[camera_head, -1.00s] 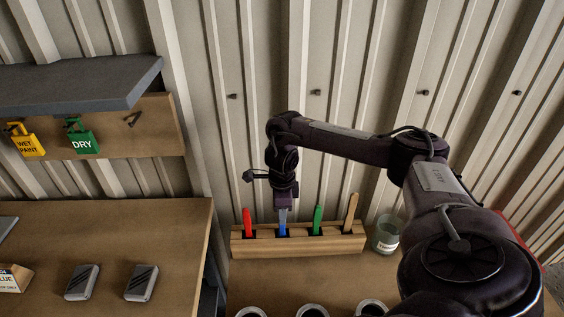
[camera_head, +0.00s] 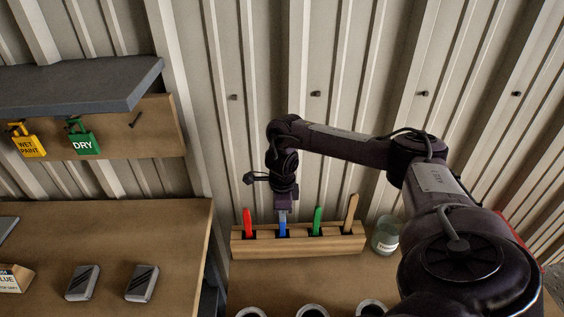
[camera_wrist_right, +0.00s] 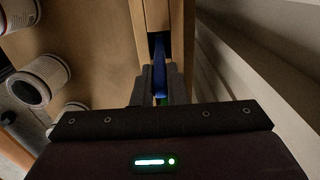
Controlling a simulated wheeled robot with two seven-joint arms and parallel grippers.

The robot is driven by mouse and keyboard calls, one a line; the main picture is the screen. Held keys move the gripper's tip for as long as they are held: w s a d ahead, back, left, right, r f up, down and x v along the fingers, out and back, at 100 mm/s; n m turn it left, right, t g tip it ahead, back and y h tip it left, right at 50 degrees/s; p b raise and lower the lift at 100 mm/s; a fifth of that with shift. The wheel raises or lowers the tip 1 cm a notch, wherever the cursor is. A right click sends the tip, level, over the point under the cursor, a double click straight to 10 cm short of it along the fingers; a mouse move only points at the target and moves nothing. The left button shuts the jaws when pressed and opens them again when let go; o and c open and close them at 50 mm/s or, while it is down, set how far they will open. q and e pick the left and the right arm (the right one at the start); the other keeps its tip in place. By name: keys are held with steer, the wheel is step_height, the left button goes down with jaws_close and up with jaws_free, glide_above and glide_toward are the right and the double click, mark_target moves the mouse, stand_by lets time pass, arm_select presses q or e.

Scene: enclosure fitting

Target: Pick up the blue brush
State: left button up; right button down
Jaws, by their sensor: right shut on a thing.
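The blue brush (camera_head: 282,229) stands upright in a slot of the wooden rack (camera_head: 341,244), its handle up. My right gripper (camera_head: 283,211) reaches down from above and is shut on the top of its handle. In the right wrist view the blue handle (camera_wrist_right: 159,80) shows between the two fingers of the gripper (camera_wrist_right: 159,88), with the lower part going into the slot. My left gripper is not in view.
A red brush (camera_head: 248,222) stands left of the blue one, a green brush (camera_head: 317,220) and a wooden stick (camera_head: 351,212) right. A glass jar (camera_head: 386,236) stands beside the rack. Several open cans line the front, one also in the wrist view (camera_wrist_right: 48,72).

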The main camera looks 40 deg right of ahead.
steer(key=shift+r, duration=0.65)
step_height(320, 180, up, 19)
steer(key=p, duration=0.9)
steer(key=shift+f, duration=0.2)
steer(key=shift+a, duration=0.1)
